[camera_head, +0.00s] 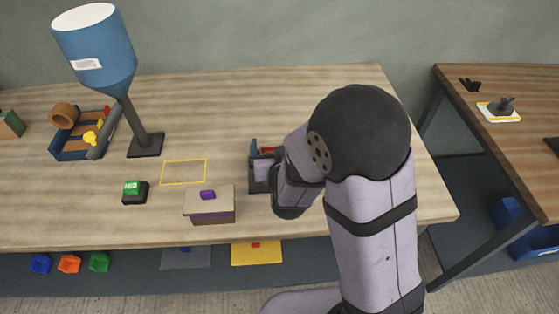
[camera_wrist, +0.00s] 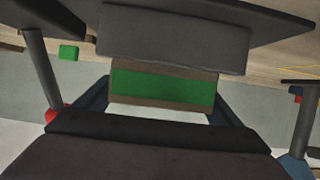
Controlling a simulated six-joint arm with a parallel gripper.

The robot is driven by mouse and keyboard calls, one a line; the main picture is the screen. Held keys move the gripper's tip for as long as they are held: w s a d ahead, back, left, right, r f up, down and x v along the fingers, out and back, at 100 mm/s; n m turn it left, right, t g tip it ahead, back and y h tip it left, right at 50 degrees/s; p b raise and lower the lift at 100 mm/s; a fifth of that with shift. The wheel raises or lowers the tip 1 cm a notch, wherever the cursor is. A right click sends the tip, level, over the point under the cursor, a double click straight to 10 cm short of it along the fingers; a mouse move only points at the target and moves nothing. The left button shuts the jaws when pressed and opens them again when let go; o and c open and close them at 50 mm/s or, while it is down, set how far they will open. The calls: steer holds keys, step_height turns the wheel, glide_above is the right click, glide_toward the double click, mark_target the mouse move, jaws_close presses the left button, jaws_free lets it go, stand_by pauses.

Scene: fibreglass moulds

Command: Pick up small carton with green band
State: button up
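The small carton with the green band (camera_wrist: 163,88) is in the middle of the wrist view, close to the camera. It has brown edges above and below the band. My gripper (camera_head: 264,168) is low over the right part of the table in the camera_head view, partly covered by my own arm. In the wrist view, blue bars show on both sides of the carton. I cannot tell whether my gripper's fingers touch the carton.
A grey block (camera_wrist: 173,38) lies right by the carton in the wrist view. On the table (camera_head: 230,110) are a blue funnel stand (camera_head: 95,45), a blue tray (camera_head: 70,152), a green-topped box (camera_head: 134,190) and a tan box (camera_head: 211,208). The back of the table is clear.

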steer(key=c, duration=0.7)
steer(key=shift+r, duration=0.15)
step_height(320, 180, up, 10)
steer(key=p, duration=0.8)
steer(key=shift+p, duration=0.4)
